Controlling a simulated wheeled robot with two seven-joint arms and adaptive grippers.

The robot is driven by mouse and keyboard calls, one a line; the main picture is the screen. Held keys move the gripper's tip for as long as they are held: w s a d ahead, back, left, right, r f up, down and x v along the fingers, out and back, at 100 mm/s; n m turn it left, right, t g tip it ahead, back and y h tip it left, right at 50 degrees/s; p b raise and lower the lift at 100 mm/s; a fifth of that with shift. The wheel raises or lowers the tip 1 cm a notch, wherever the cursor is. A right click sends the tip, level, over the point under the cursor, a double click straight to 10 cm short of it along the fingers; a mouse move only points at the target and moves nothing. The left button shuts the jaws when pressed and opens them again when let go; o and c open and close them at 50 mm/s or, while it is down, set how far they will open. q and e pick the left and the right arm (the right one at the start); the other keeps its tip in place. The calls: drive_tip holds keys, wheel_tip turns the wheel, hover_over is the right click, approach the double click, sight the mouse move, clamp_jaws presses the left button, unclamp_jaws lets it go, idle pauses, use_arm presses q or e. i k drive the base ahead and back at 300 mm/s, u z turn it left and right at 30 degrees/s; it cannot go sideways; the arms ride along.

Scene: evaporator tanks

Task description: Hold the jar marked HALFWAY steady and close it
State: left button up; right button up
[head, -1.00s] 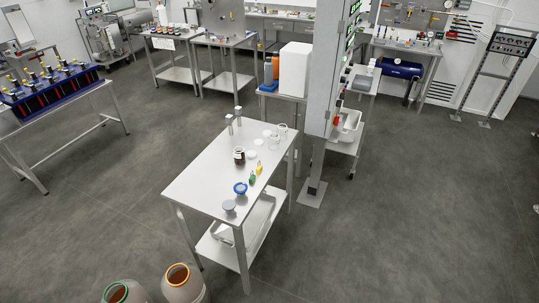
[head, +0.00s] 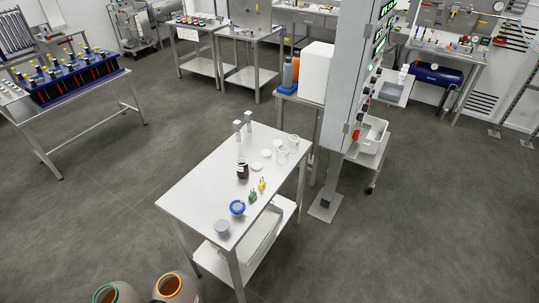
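On the near white-topped steel table (head: 205,190) stand two clear jars: one (head: 293,143) near the far right corner and another (head: 282,154) just in front of it. White round lids (head: 266,153) lie flat close by, one of them (head: 256,167) a little nearer. A dark jar with a pale label (head: 243,170) stands left of the lids. I cannot read any label at this size, so I cannot tell which jar is marked HALFWAY. Neither of my grippers is in view.
A blue ring-shaped item (head: 237,208), a grey round piece (head: 222,227) and green and yellow small items (head: 262,185) sit along the table's right side. Two upright posts (head: 243,128) stand at its far edge. A grey column (head: 350,90) rises behind right.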

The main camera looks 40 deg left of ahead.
sight(241, 164)
drive_tip(key=i, duration=3.1)
drive_tip(key=u, duration=4.15)
